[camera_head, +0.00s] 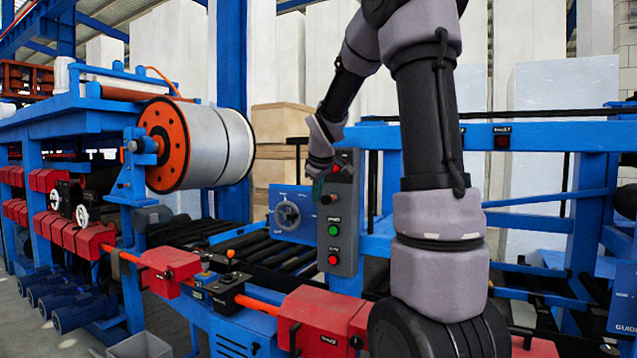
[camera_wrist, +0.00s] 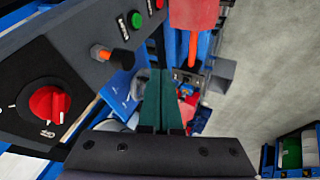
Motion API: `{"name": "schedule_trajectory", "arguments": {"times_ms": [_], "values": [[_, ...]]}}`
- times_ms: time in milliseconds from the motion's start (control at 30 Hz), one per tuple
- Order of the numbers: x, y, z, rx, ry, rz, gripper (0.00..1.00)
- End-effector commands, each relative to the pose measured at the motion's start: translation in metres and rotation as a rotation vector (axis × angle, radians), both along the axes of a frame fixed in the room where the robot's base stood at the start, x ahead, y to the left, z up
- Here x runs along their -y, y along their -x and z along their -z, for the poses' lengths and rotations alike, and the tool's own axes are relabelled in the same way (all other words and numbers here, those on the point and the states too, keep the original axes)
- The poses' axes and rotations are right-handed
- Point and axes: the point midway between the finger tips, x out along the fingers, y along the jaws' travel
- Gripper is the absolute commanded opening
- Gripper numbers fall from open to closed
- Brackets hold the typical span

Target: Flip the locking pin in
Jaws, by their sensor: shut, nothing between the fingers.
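I cannot make out for sure which part is the locking pin. A blue shaft holder (camera_head: 142,145) with small dark and light fittings stands at the left end of the silver roll's orange flange (camera_head: 165,143); a pin is too small to tell there. My gripper (camera_head: 318,187) is beside the upper part of a grey control box (camera_head: 345,262), well to the right of the roll. In the wrist view its dark green fingers (camera_wrist: 160,82) are together and empty. A short lever with an orange base and black end (camera_wrist: 112,56) is on the box, left of the fingers.
The box carries a red rotary switch (camera_wrist: 47,103), a green button (camera_head: 334,230) and a red button (camera_head: 333,260). A blue panel with a dial (camera_head: 287,214) is behind it. Red housings (camera_head: 170,270) and an orange rail (camera_head: 258,304) run along the front.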

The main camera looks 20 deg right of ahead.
Motion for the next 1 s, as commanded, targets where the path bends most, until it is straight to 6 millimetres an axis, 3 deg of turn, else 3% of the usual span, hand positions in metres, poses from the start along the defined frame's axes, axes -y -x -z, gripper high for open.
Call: {"name": "schedule_trajectory", "arguments": {"times_ms": [33, 233, 733, 1000], "values": [[0.004, -0.006, 0.007, -0.002, 0.0, 0.003, 0.0], [0.026, -0.022, 0.005, 0.0, -0.001, 0.004, 0.0], [0.034, -0.028, 0.005, 0.0, -0.001, 0.002, 0.0], [0.057, -0.046, 0.005, 0.002, -0.001, 0.002, 0.0]]}}
